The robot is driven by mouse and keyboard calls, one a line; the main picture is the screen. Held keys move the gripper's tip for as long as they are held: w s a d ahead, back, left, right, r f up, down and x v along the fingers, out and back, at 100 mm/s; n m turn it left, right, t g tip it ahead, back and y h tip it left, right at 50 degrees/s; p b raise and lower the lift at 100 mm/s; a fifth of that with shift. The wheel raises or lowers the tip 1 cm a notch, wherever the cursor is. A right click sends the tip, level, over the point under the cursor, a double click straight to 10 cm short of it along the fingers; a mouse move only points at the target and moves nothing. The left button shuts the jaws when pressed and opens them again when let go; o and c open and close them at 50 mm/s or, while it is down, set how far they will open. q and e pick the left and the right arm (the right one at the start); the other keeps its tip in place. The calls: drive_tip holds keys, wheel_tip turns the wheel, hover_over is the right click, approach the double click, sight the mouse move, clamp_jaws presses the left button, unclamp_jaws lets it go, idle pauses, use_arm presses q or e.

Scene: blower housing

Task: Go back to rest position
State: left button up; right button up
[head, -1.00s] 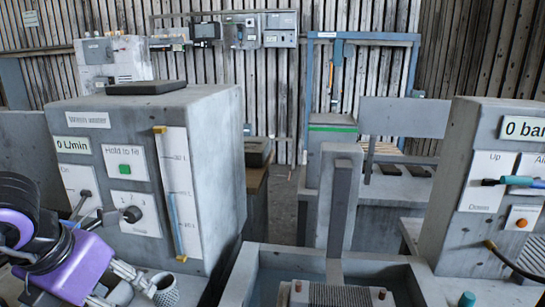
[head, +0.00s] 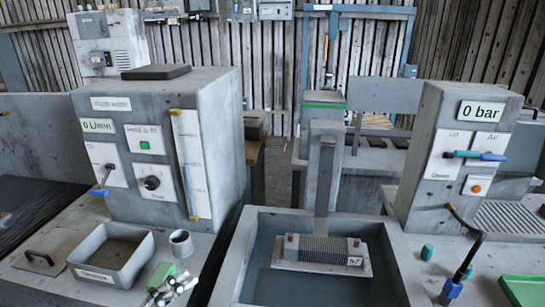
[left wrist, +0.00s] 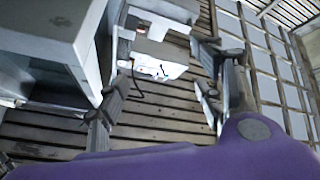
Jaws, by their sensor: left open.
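My left gripper (left wrist: 160,88) shows in the left wrist view with its two fingers spread wide apart and nothing between them. The purple arm link below it is mine. Behind the fingers are slatted wall boards, a grey box and a white device, apart from the gripper. Neither gripper shows in the head view now, and my right gripper is in neither view.
A grey cabinet (head: 160,88) marked 0 L/min stands left, with a tray (head: 94,280), a cup (head: 181,244) and metal fittings (head: 172,288) before it. A finned block (head: 322,252) sits in the basin (head: 252,212). A 0 bar panel (head: 462,140) stands right.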

use_arm(q)
drive_tip(key=s+a+f+n+y+p, duration=0.1)
drive_tip(key=s+a+f+n+y, duration=0.15)
drive_tip(key=f+n+y, duration=0.2)
drive_tip(key=s+a+f+n+t+y, duration=0.1)
drive_tip(key=a+f+n+y, duration=0.2)
drive_tip(key=f+n, duration=0.25)
drive_tip(key=s+a+f+n+y+p, duration=0.1)
drive_tip(key=s+a+f+n+y, duration=0.15)
drive_tip(key=f+n+y, duration=0.2)
drive_tip(key=s+d+f+n+g+y+p, duration=0.1)
drive_tip(key=s+d+f+n+g, duration=0.2)
drive_tip(key=s+f, duration=1.1)
drive_tip(key=n+g, duration=0.2)
drive_tip(key=shift+s+n+g+y, duration=0.15)
drive_tip(key=shift+n+g+y, duration=0.15)
drive_tip(key=shift+n+g, duration=0.1)
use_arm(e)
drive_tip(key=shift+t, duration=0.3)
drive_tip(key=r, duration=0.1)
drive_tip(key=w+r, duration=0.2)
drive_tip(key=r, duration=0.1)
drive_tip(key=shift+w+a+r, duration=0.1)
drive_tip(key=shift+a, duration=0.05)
